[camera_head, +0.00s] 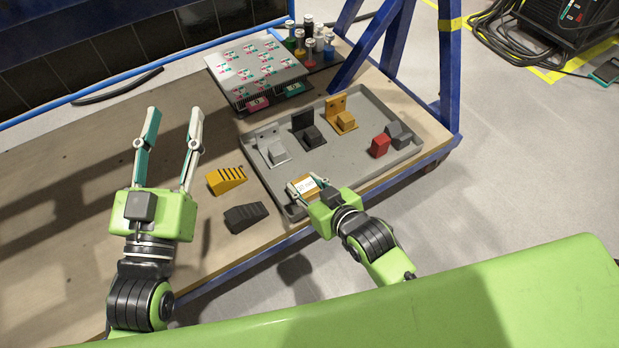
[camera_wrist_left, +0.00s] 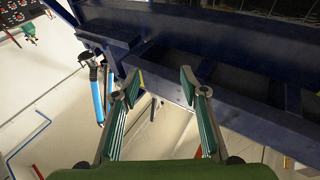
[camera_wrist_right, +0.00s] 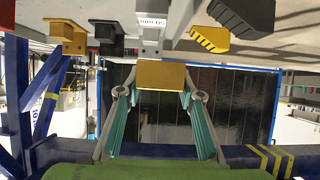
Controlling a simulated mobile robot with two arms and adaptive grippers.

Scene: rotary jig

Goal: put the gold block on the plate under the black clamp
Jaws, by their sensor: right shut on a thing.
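The gold block (camera_head: 301,187) is between the fingers of my right gripper (camera_head: 303,186), near the front left wall of the grey tray; a white patch shows on it. In the right wrist view, the block (camera_wrist_right: 161,74) sits across both fingertips. I cannot tell whether it touches the tray floor. The black clamp (camera_head: 302,121) stands upright at the back of the tray, apart from the block, with a dark base (camera_head: 314,137) in front. The plate under it is hard to make out. My left gripper (camera_head: 173,112) is open and empty over the table.
An orange wedge (camera_head: 226,179) and a black wedge (camera_head: 246,216) lie left. The tray's front middle is clear.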

